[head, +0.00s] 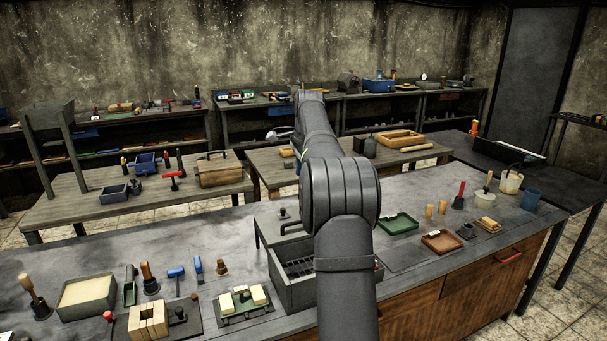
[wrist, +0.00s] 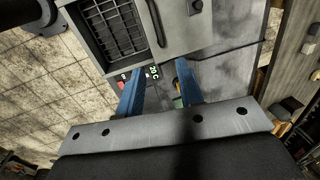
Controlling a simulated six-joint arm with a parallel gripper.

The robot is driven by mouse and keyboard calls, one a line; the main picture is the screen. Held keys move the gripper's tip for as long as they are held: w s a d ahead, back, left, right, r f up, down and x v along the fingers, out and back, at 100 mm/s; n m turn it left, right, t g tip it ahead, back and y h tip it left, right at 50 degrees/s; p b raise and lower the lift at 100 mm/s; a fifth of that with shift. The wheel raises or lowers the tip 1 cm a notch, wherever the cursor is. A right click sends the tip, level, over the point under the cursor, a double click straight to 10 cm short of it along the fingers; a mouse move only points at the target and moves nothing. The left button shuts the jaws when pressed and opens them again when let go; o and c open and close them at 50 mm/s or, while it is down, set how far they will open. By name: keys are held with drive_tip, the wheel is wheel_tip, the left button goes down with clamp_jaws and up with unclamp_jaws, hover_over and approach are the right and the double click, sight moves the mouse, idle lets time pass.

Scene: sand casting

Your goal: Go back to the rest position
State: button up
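My gripper (wrist: 160,72) shows in the wrist view with its two blue fingers apart and nothing visible between them. Beyond the fingertips is a grey box (wrist: 172,30) with a dark grille (wrist: 113,28) and a small "21 C" display (wrist: 153,72). I cannot tell whether the fingers touch it; they look apart from it. In the head view my arm reaches up and away over the front bench, and its end is mostly hidden behind its own links. A grey box with a grille (head: 290,292) stands beside my arm there.
The front bench (head: 90,250) holds a sand tub (head: 86,297), a wooden block mould (head: 149,321), a green tray (head: 398,224), a brown tray (head: 444,243) and several hand tools. A wooden box (head: 219,172) and a wooden frame (head: 399,139) stand on tables behind.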

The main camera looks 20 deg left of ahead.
drive_tip(key=shift+f, duration=0.1)
drive_tip(key=f, duration=0.5)
drive_tip(key=w+a+f, duration=0.1)
drive_tip(key=f, duration=0.5)
drive_tip(key=w+a+f, duration=0.1)
drive_tip(key=f, duration=0.5)
drive_tip(key=shift+w+a, duration=0.15)
drive_tip(key=shift+w, duration=0.05)
drive_tip(key=shift+r, duration=0.1)
wheel_tip(320, 180, up, 17)
drive_tip(key=s+d, duration=0.2)
drive_tip(key=f, duration=0.5)
drive_tip(key=w+a+f, duration=0.1)
drive_tip(key=f, duration=0.5)
drive_tip(key=a+f, duration=0.1)
drive_tip(key=f, duration=0.4)
drive_tip(key=shift+w+f, duration=0.4)
drive_tip(key=shift+d+f, duration=0.1)
drive_tip(key=shift+f, duration=0.1)
drive_tip(key=shift+s+d, duration=0.3)
drive_tip(key=shift+s, duration=0.05)
